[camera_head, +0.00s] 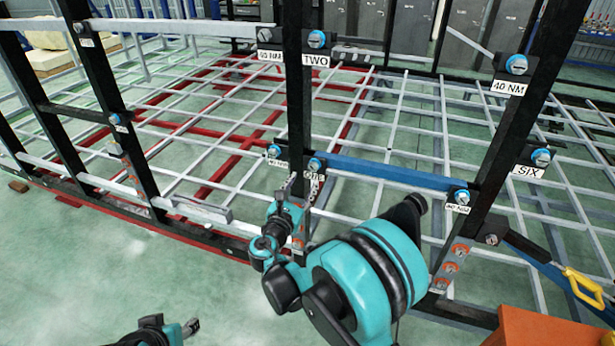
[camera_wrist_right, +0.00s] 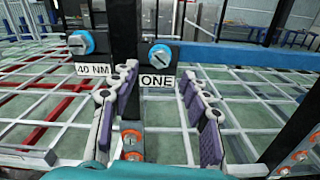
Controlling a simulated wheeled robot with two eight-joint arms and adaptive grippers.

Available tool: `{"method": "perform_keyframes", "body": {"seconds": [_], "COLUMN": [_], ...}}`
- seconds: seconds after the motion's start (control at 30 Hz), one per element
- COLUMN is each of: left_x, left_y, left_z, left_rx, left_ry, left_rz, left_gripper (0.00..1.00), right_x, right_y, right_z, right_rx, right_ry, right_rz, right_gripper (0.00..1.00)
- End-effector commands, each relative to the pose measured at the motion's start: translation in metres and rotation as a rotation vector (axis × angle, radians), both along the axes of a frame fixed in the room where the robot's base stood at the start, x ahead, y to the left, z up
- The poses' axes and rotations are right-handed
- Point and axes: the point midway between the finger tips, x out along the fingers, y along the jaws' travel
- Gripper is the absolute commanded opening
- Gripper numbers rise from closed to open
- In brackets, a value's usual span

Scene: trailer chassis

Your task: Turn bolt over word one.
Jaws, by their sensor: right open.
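The word ONE is on a white label (camera_wrist_right: 157,82) below a blue bolt (camera_wrist_right: 160,55) on a black post. In the head view the same bolt (camera_head: 315,164) sits on the middle post, its label partly hidden by my right gripper. My right gripper (camera_head: 298,182) is in front of that post, just below the bolt. In the right wrist view its fingers (camera_wrist_right: 158,76) are spread and empty, with the bolt and label seen between the tips. My left gripper (camera_head: 190,327) is at the bottom left, away from the frame; its jaws are too small to judge.
Another blue bolt (camera_wrist_right: 80,42) over a 40 NM label is just left of ONE. Bolts over TWO (camera_head: 316,39), 40 NM (camera_head: 516,64) and SIX (camera_head: 541,157) are on the posts. A blue bar (camera_head: 390,172) crosses right of ONE. A yellow hook (camera_head: 583,285) is at right.

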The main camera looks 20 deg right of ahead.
Motion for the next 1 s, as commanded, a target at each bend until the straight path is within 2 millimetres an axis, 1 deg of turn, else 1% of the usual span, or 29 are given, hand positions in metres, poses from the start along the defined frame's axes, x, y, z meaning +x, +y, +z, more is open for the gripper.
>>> {"method": "perform_keyframes", "body": {"seconds": [0.03,0.2,0.4,0.53,0.77,0.8,0.87,0.9,0.93,1.0], "left_x": [0.000,0.000,0.000,0.000,0.000,0.000,0.000,0.000,0.000,0.000], "left_y": [0.000,0.000,0.000,0.000,0.000,0.000,0.000,0.000,0.000,0.000], "left_z": [-0.002,-0.008,-0.012,-0.013,-0.013,-0.013,-0.013,-0.013,-0.013,-0.013], "left_rx": [0.000,0.000,0.000,0.000,0.000,0.000,0.000,0.000,0.000,0.000], "left_ry": [0.000,0.000,0.000,0.000,0.000,0.000,0.000,0.000,0.000,0.000], "left_rz": [0.000,0.000,0.000,0.000,0.000,0.000,0.000,0.000,0.000,0.000], "left_gripper": [0.50,0.50,0.50,0.50,0.50,0.50,0.50,0.50,0.50,0.50], "right_x": [0.006,0.030,0.050,0.055,0.056,0.056,0.056,0.056,0.056,0.056], "right_y": [-0.006,-0.022,-0.036,-0.039,-0.039,-0.039,-0.039,-0.039,-0.039,-0.039], "right_z": [-0.001,-0.002,-0.001,0.000,0.000,0.000,0.000,0.000,0.000,0.000], "right_rx": [0.001,0.004,0.006,0.006,0.007,0.007,0.007,0.007,0.007,0.007], "right_ry": [0.000,0.000,-0.001,0.000,-0.001,-0.001,-0.001,-0.001,-0.001,-0.001], "right_rz": [-0.004,-0.005,-0.003,-0.002,-0.001,-0.001,-0.001,-0.001,-0.001,-0.001], "right_gripper": [0.47,0.47,0.47,0.47,0.47,0.36,0.20,0.10,0.02,0.00]}}
